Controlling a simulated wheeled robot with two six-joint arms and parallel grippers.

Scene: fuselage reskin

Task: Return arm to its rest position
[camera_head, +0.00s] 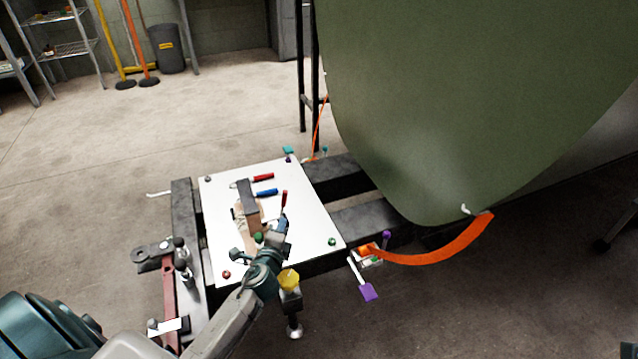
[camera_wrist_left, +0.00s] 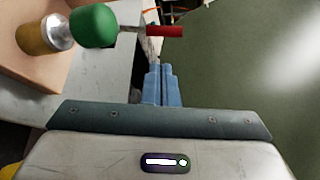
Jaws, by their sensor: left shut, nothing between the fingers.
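My left arm comes in from the lower left in the head view, and its gripper (camera_head: 283,224) is over the near part of a white board (camera_head: 315,220). In the left wrist view the two blue fingers (camera_wrist_left: 159,78) lie together with nothing between them. A green knob (camera_wrist_left: 93,25) with a brass-coloured part beside it is close to the left of the fingers. A red handle (camera_wrist_left: 165,30) shows beyond the fingertips. My right gripper is in neither view.
A red-handled tool (camera_head: 263,176) and a blue-handled tool (camera_head: 267,191) lie on the board beside a dark block (camera_head: 247,200). A large green fuselage panel (camera_head: 450,100) rises at the right. An orange strap (camera_head: 440,256) hangs below it. Open floor (camera_head: 120,150) lies left.

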